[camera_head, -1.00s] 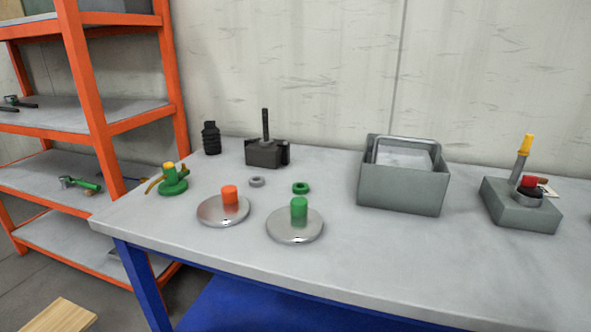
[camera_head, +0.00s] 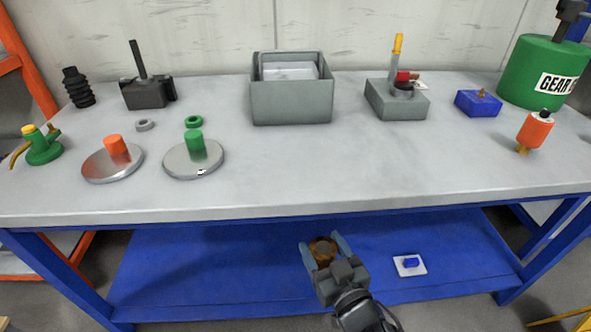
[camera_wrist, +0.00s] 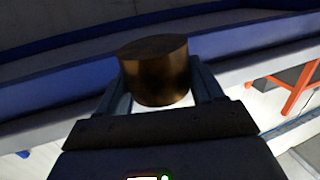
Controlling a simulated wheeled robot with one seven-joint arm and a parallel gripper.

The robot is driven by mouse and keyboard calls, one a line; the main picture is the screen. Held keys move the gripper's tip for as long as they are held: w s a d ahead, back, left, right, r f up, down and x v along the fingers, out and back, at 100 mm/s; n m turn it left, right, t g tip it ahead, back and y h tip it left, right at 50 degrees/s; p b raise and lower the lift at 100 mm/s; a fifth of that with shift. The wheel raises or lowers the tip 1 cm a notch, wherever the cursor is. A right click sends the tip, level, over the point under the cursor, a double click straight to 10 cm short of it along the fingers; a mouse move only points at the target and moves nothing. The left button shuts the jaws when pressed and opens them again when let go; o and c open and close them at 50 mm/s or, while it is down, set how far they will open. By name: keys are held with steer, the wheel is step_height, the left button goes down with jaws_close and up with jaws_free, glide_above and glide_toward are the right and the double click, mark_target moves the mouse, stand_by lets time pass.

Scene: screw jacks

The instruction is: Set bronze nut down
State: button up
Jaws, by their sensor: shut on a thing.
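The bronze nut (camera_head: 322,249) is a brown ring held between the fingers of my gripper (camera_head: 325,250), in front of the workbench and below the level of its top. In the wrist view the nut (camera_wrist: 156,70) is a dark bronze cylinder with a finger of my gripper (camera_wrist: 160,88) on each side. The gripper is shut on it. The nut appears in the air, apart from the bench; its exact height over the lower blue shelf (camera_head: 200,265) I cannot tell.
The grey bench top (camera_head: 300,180) has free room along its front middle. On it stand a grey open bin (camera_head: 291,103), two round plates with an orange cylinder (camera_head: 117,148) and a green cylinder (camera_head: 196,146), and a green gear drum (camera_head: 540,72). A white card with a blue piece (camera_head: 410,264) lies on the lower shelf.

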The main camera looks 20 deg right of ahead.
mark_target(324, 260)
step_height(324, 260, up, 13)
steer(key=s+a+m+h, duration=0.1)
steer(key=s, duration=0.1)
steer(key=shift+s+h+b, duration=0.3)
steer(key=shift+b, duration=0.05)
steer(key=shift+r, duration=0.1)
steer(key=w+p, duration=0.1)
steer(key=w, duration=0.3)
steer(key=w+d+p, duration=0.1)
steer(key=w, duration=0.9)
steer(key=shift+d+p, duration=0.25)
steer(key=shift+p, duration=0.15)
steer(key=shift+w+d+r+p, duration=0.15)
steer(key=shift+w+p, duration=0.1)
steer(key=shift+w, duration=0.75)
steer(key=shift+w+d+p, duration=0.1)
steer(key=shift+w+p, duration=0.15)
steer(key=shift+w, duration=0.75)
steer(key=shift+f+b, duration=0.3)
steer(key=o, duration=1.6)
steer(key=shift+o, duration=0.2)
